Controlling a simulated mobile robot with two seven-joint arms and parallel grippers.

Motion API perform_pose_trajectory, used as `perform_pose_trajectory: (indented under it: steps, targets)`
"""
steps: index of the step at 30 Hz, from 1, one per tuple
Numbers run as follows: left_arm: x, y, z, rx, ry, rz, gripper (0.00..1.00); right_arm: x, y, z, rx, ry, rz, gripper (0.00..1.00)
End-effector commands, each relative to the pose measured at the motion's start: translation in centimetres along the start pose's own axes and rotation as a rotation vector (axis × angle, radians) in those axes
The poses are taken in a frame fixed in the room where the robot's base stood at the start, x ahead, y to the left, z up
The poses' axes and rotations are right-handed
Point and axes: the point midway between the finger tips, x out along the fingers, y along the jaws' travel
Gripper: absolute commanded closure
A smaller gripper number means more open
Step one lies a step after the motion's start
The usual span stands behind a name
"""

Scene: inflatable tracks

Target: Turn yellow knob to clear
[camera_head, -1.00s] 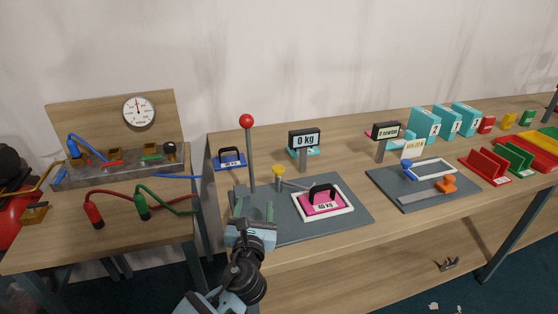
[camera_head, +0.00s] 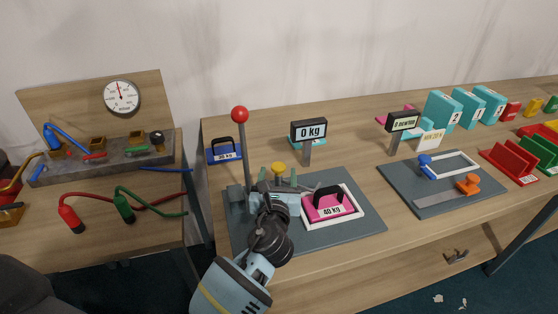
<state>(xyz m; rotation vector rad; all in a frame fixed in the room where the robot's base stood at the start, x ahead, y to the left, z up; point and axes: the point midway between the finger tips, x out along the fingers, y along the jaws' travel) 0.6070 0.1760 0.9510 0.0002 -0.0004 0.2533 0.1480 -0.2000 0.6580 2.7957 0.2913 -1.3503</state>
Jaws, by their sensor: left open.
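The yellow knob (camera_head: 279,167) stands on the grey base plate (camera_head: 340,235) on the table, behind the lever with the red ball and to its right. My left gripper (camera_head: 278,181) comes up from below in the picture and is open. Its two greenish fingers point at the knob, one to each side of it in the picture. The knob's top shows beyond the fingertips; its stem is partly hidden. I cannot tell whether the fingers touch it. My right gripper is not in view.
The red-topped lever (camera_head: 241,150) rises close on the left of my gripper. A pink 40 kg weight (camera_head: 329,206) lies in a white frame on its right. A blue weight (camera_head: 224,152) stands behind left. A second grey plate (camera_head: 430,202) lies further right.

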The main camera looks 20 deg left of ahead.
Motion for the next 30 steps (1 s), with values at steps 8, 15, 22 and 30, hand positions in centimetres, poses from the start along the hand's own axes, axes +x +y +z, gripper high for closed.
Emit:
perform_pose_trajectory:
  steps: [8,15,22,30]
  targets:
    - [4.2,0.1,-0.1,0.001,0.001,0.001,0.42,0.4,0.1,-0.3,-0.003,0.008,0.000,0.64]
    - [5.8,0.0,0.0,0.000,0.000,0.000,0.42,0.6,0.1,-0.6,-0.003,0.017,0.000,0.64]
    - [5.8,0.0,0.0,-0.001,0.000,0.000,0.42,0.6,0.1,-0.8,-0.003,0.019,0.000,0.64]
    - [5.8,0.0,0.0,-0.001,0.000,0.000,0.72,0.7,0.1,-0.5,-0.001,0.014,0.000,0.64]
